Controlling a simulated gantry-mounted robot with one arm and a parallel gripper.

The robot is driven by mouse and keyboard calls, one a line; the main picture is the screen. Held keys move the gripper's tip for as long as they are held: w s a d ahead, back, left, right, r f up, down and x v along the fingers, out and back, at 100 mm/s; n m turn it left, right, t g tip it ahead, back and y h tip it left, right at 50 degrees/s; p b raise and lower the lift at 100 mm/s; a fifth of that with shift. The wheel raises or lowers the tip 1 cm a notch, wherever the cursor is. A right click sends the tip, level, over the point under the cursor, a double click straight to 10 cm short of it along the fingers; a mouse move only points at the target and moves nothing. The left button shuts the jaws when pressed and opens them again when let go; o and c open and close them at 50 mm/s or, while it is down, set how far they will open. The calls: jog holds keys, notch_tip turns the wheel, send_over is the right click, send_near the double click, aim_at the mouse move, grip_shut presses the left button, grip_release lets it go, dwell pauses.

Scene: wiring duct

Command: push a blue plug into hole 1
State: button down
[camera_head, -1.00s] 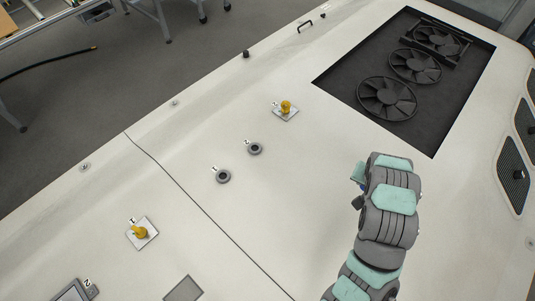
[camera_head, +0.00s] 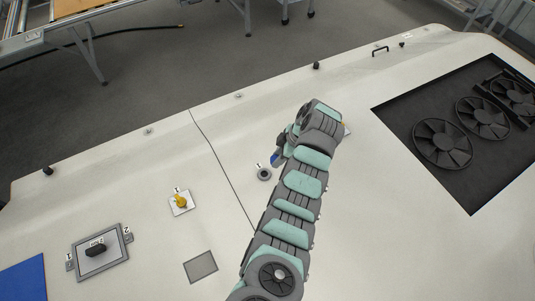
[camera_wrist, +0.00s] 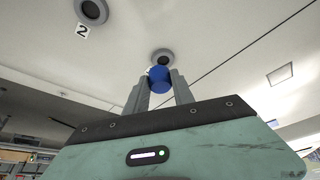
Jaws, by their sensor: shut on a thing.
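My gripper (camera_head: 281,151) is shut on a blue plug (camera_wrist: 160,79), which sits between its fingertips in the wrist view. The plug also shows as a small blue patch in the head view (camera_head: 274,160). A grey ring-shaped hole (camera_wrist: 162,56) lies just beyond the plug in the wrist view, its label out of sight. The ring shows just below the gripper in the head view (camera_head: 264,174). The plug appears apart from it. Another ring hole (camera_wrist: 92,11) with a "2" label (camera_wrist: 82,31) is at the upper left of the wrist view; my arm seems to hide it in the head view.
A yellow plug (camera_head: 181,202) stands on a small plate at left. A framed panel with a black handle (camera_head: 96,249) is at lower left. A recess with fans (camera_head: 443,143) is at right. A dark seam (camera_head: 222,160) crosses the pale surface.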

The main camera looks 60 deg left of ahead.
jog(key=s+n, duration=0.1)
jog(key=s+a, duration=0.1)
jog(key=s+n+h, duration=0.1)
jog(key=s, duration=0.1)
jog(key=shift+a+r+n, duration=0.1)
jog(key=shift+a+n, duration=0.2)
jog(key=shift+a, duration=0.05)
jog(key=shift+w+b, duration=0.25)
jog(key=shift+b, duration=0.45)
notch_tip(320, 180, down, 6)
jog(key=b, duration=0.5)
jog(key=shift+r, duration=0.1)
jog(key=shift+b, duration=1.75)
dwell(0.7)
jog(key=shift+f+b, duration=1.05)
